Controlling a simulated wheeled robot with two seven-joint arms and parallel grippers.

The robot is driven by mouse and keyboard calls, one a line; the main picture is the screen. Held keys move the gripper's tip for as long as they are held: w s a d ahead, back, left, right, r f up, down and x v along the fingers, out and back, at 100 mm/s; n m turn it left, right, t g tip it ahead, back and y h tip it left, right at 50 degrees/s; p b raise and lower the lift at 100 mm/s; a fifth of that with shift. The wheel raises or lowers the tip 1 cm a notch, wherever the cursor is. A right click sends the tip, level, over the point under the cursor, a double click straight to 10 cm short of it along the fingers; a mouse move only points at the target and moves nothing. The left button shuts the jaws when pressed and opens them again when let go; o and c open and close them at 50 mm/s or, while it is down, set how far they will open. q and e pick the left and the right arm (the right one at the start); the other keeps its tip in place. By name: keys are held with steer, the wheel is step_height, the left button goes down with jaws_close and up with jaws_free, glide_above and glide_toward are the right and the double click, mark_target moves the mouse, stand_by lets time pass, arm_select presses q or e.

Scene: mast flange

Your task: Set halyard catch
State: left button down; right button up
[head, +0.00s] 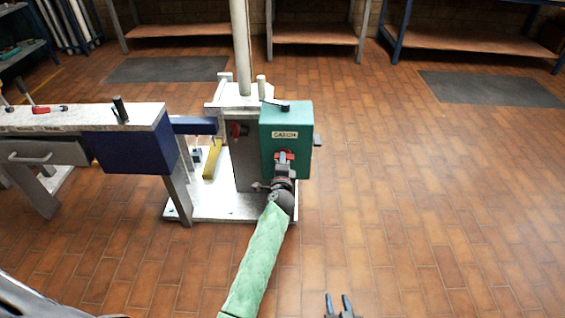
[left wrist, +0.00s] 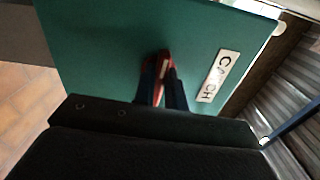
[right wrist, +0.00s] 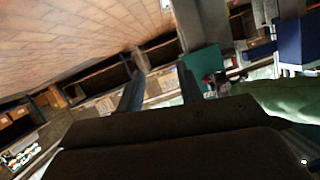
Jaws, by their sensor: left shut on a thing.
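The teal catch box (head: 285,128) with a white CATCH label (head: 285,135) is fixed on the mast stand. It fills much of the left wrist view (left wrist: 110,50). A red catch handle (head: 284,155) sticks out of the front of the box, below the label. My left gripper (head: 283,162) is shut on this red handle, which shows between its fingers in the left wrist view (left wrist: 165,66). The fingers hide part of the handle. My right gripper (head: 340,304) is open and empty, low in the head view and well away from the box.
A pale mast (head: 241,45) rises behind the box from a white base (head: 207,208). A workbench (head: 85,117) with a blue block (head: 128,148) stands at the left. A yellow bar (head: 212,160) is beside the stand. The tiled floor at right is clear.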

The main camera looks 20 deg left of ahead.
arm_select(q)
steer(key=shift+f+n, duration=0.1)
steer(key=shift+n, duration=0.3)
arm_select(e)
steer(key=shift+w+a+r+t, duration=0.1)
steer(key=shift+w+r+t, duration=0.25)
steer(key=shift+r, duration=0.55)
steer(key=shift+w+r+t, duration=0.3)
steer(key=shift+w+r, duration=0.1)
steer(key=shift+r, duration=0.5)
steer(key=shift+w+a+r+t, duration=0.1)
steer(key=shift+w+r+t, duration=0.25)
steer(key=shift+r, duration=0.55)
arm_select(q)
steer(key=c, duration=1.4)
jaws_free()
steer(key=shift+c, duration=0.2)
steer(key=shift+s, duration=0.1)
